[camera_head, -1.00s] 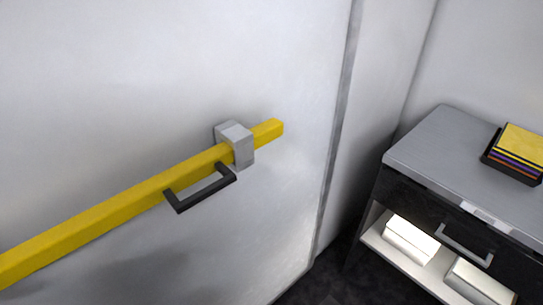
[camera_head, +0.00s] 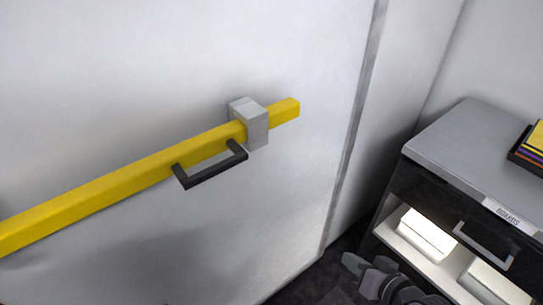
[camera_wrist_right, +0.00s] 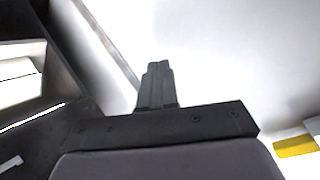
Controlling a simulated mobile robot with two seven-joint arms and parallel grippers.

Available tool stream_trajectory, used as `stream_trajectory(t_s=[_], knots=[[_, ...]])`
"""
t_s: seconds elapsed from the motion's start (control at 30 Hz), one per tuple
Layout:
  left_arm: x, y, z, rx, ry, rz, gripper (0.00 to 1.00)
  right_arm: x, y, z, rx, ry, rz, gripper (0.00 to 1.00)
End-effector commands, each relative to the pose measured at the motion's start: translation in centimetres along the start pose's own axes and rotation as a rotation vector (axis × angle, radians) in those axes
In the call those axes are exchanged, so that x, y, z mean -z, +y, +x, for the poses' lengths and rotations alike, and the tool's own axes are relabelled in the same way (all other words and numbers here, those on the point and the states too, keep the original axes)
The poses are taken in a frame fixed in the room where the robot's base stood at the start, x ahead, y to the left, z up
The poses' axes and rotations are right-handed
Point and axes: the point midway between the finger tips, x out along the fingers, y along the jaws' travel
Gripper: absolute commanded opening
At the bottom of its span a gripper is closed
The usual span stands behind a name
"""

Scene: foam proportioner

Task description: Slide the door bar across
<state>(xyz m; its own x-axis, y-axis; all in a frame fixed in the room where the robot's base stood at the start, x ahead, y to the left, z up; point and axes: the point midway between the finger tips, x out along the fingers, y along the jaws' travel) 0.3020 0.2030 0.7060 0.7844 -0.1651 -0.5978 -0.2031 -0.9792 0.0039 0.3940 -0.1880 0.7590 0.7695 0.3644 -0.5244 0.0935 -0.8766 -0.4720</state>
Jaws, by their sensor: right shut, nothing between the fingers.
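The yellow door bar (camera_head: 110,188) runs slantwise across the white door in the head view. Its right end passes through a grey bracket (camera_head: 249,122) and sticks out a little beyond it. A dark handle (camera_head: 212,170) is fixed to the bar just left of the bracket. My right gripper (camera_head: 352,262) is low at the bottom right of the head view, well apart from the bar and handle. In the right wrist view its fingers (camera_wrist_right: 157,84) are shut and empty, and a piece of the yellow bar (camera_wrist_right: 295,146) shows at the right edge. My left gripper is not in view.
A grey-topped cabinet (camera_head: 455,140) with a drawer handle (camera_head: 484,246) and an open shelf of white boxes (camera_head: 427,233) stands at the right, close to my right arm. A dark tray with coloured items (camera_head: 530,148) sits on top. The space before the door is clear.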

Motion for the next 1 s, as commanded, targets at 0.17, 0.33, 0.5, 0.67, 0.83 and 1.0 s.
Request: stream_trajectory(t_s=[0.17,0.33,0.5,0.67,0.83,1.0], knots=[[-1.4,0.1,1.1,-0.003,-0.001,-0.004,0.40,6.2,-3.2,2.2,0.210,-0.045,0.251,0.00],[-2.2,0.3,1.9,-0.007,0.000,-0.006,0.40,11.9,-7.5,1.5,0.430,-0.153,0.439,0.00],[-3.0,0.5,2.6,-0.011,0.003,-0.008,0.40,17.1,-12.1,-1.7,0.646,-0.311,0.558,0.00],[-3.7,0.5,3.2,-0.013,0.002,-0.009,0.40,20.3,-15.3,-5.8,0.799,-0.465,0.605,0.00],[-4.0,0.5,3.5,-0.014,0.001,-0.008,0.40,22.0,-17.1,-9.0,0.884,-0.572,0.616,0.00],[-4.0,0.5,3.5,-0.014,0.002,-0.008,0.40,22.4,-17.6,-10.0,0.907,-0.606,0.619,0.00]])
